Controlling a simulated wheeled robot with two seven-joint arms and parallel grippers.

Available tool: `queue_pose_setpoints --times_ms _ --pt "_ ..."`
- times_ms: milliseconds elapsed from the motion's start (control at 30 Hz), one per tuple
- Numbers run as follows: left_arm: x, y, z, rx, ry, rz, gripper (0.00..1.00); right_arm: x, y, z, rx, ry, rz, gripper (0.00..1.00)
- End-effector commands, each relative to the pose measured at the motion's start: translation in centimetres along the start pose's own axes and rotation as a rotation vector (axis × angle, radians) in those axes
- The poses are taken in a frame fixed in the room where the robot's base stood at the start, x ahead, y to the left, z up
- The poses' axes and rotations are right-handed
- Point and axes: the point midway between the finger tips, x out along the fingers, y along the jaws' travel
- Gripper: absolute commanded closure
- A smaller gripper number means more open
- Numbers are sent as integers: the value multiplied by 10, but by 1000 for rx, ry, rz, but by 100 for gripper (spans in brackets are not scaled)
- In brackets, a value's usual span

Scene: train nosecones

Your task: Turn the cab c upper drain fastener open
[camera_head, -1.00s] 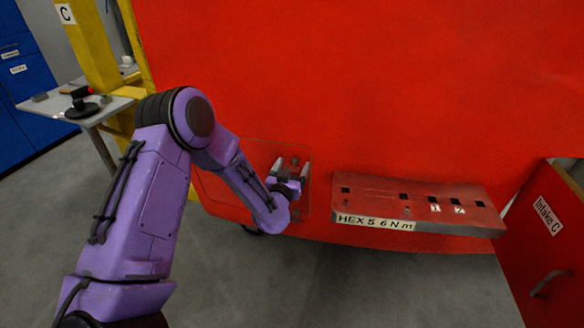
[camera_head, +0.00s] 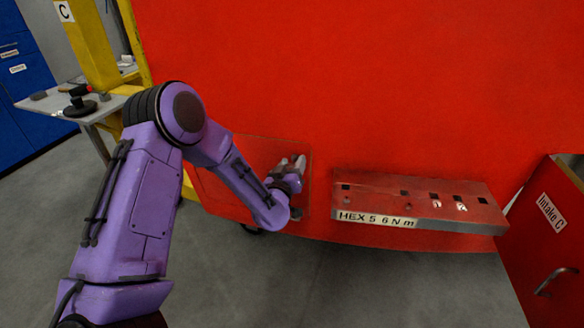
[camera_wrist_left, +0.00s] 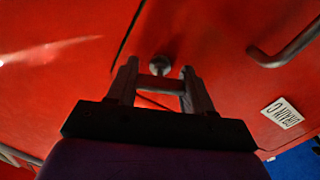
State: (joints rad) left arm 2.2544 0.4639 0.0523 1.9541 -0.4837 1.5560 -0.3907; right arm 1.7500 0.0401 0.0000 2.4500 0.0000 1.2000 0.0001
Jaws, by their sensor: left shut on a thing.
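My left gripper (camera_head: 291,162) is at the thin-outlined drain panel (camera_head: 225,178) low on the red cab. In the left wrist view its two grey fingers (camera_wrist_left: 159,72) stand apart, shut on a grey bar-like piece (camera_wrist_left: 160,86) that spans between them. A small round grey head (camera_wrist_left: 159,64) shows just beyond it, against the red surface beside a dark seam. I cannot tell whether the bar and the head are one piece, or whether the head is the upper drain fastener. A white label reading DRAIN C (camera_wrist_left: 283,113) lies upside down at the right. My right gripper is not in view.
A red ledge marked HEX 5 6 Nm (camera_head: 420,196) juts out right of the gripper. A panel labelled Intake C (camera_head: 550,214) stands at far right. A yellow post (camera_head: 95,45) and a small table (camera_head: 45,105) are at left. A handle (camera_wrist_left: 285,45) shows in the wrist view.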

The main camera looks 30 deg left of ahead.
Motion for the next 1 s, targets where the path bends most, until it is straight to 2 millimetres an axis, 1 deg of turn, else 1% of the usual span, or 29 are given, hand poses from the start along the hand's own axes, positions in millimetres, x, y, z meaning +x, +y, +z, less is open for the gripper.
queue_pose_setpoints --times_ms 33,700,1000 --pt "0 -2 2 -44 1 -2 79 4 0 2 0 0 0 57" --pt "0 -2 2 -682 2 -2 79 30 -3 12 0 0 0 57" --pt "0 -3 2 -942 2 -2 79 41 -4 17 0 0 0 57"
